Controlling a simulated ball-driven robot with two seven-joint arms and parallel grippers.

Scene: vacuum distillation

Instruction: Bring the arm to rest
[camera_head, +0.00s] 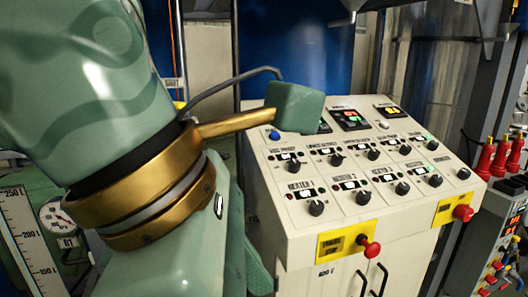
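My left arm (160,190) fills the left side of the head view, with green links and a gold ring at a bent joint. Its lower link runs down out of the bottom edge. A gold bar with a green block (297,107) on its end sticks out behind the joint, in front of the panel's upper left corner. I cannot tell whether it belongs to my arm. No pair of fingertips shows, so I cannot see whether either gripper holds anything. My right arm is out of view.
A cream control console (290,215) with several black knobs and lit displays stands close to the arm. Red buttons on yellow plates (346,242) stick out of its front. A grey cabinet with red parts (490,245) stands at the right. A gauge (57,220) is at the left.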

